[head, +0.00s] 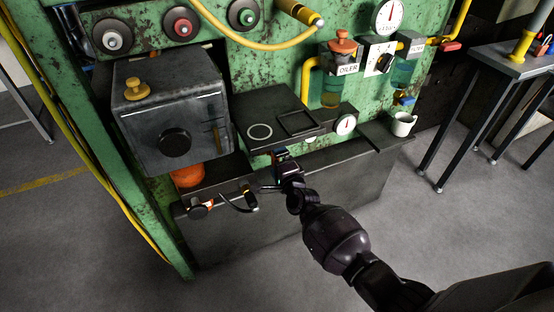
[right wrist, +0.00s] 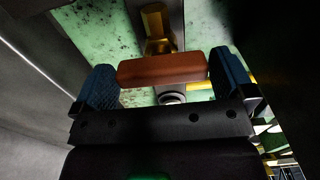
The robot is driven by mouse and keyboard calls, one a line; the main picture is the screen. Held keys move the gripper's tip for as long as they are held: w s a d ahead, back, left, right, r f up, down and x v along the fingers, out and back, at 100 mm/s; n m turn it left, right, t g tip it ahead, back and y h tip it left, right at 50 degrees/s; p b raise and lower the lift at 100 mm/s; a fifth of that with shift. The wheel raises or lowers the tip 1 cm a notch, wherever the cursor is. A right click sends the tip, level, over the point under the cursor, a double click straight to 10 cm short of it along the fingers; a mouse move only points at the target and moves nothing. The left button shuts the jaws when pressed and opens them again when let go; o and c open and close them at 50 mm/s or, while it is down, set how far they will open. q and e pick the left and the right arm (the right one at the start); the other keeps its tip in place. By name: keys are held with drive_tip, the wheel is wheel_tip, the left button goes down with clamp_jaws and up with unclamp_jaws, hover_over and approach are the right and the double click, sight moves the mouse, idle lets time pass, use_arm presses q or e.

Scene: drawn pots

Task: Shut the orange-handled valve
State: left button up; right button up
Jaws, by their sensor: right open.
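The orange valve handle (right wrist: 162,68) is a short bar lying crosswise between the two blue-padded fingers of my right gripper (right wrist: 165,82) in the right wrist view. Its ends come very close to both pads; I cannot tell whether they touch. A brass-coloured fitting (right wrist: 156,28) shows behind the handle. In the head view my right gripper (head: 281,156) is at the front of the dark bench, below the small gauge shelf. I cannot make out the valve handle there; the gripper probably covers it. My right gripper is open. My left gripper is not in view.
A grey box with a yellow knob (head: 172,112) stands to the left of the gripper. An orange cylinder (head: 187,176) sits under it. An orange-capped oiler (head: 340,62) hangs above. Floor in front is clear.

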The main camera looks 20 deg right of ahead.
use_arm(q)
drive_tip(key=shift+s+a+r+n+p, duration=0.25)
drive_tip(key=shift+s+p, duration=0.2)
drive_tip(key=shift+p, duration=0.55)
use_arm(e)
drive_tip(key=s, duration=1)
drive_tip(key=shift+s+d, duration=0.15)
drive_tip(key=shift+s, duration=0.15)
use_arm(q)
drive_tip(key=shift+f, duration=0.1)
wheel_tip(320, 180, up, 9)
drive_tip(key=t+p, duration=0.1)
drive_tip(key=p, duration=0.9)
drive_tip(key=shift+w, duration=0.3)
use_arm(e)
drive_tip(key=s+d+r+n+g, duration=0.1)
drive_tip(key=s+n, duration=0.5)
drive_tip(key=s, duration=0.6)
drive_tip(key=s+d+r+n+g, duration=0.1)
drive_tip(key=s+r+n+g, duration=0.2)
drive_tip(key=s, duration=0.9)
drive_tip(key=s+d+r+n+g, duration=0.1)
drive_tip(key=s+r+n+g, duration=0.2)
drive_tip(key=s+n, duration=0.6)
drive_tip(key=s, duration=0.3)
drive_tip(key=shift+d+n+h, duration=0.3)
